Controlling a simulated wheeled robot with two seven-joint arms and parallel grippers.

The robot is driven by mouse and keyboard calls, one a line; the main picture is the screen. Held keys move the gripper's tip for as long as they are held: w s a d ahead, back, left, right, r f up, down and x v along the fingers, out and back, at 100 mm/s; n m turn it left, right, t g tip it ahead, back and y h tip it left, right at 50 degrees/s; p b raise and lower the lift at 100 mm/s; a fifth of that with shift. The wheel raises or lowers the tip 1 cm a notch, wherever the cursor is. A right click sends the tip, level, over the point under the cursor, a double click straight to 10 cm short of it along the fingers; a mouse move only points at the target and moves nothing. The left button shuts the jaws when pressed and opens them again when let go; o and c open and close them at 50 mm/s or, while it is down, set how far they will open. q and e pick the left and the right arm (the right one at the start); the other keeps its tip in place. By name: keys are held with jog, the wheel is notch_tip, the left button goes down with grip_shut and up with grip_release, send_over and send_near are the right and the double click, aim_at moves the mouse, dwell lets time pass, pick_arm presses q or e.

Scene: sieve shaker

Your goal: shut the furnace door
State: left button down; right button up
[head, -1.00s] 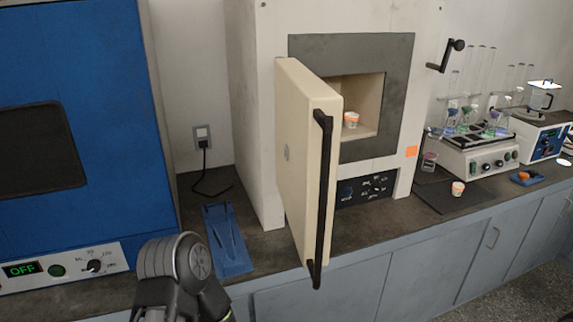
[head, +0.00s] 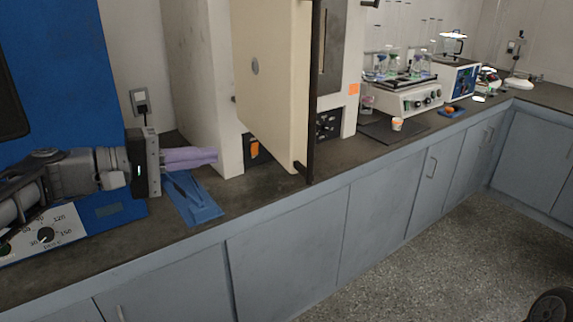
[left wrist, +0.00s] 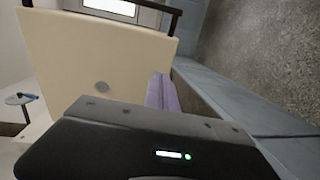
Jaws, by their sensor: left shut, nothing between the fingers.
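The furnace door (head: 272,85) is a thick cream panel with a long dark handle (head: 312,120). It stands open, swung out over the front of the bench, and hides the chamber opening. The furnace (head: 195,75) is the pale cabinet behind it. My left gripper (head: 213,155) has purple fingers, shut and empty, pointing right. In the head view they are left of the door, above the bench. In the left wrist view the fingers (left wrist: 162,92) show near the inner or outer face of the door (left wrist: 75,60); I cannot tell whether they touch it. My right gripper is out of view.
A blue stand (head: 190,200) lies on the bench under my left gripper. A blue oven (head: 55,80) is at the left. A shaker with flasks (head: 405,98) and a small cup (head: 397,124) are at the right.

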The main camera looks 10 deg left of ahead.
aim_at(290, 137)
pick_arm(q)
jog(key=s+d+r+m+g+h, duration=0.2)
jog(key=s+d+r+m+h, duration=0.1)
jog(key=s+r+h, duration=0.1)
jog(key=shift+s+d+r, duration=0.25)
jog(key=shift+s+r, duration=0.15)
jog(key=shift+s, duration=0.05)
jog(key=shift+w+d, duration=0.1)
jog(key=shift+d, duration=0.05)
jog(key=p+x, duration=0.2)
jog(key=x, duration=1.1)
jog(key=shift+d+p, duration=0.35)
jog(key=shift+d, duration=0.05)
jog(key=shift+w+f, duration=0.1)
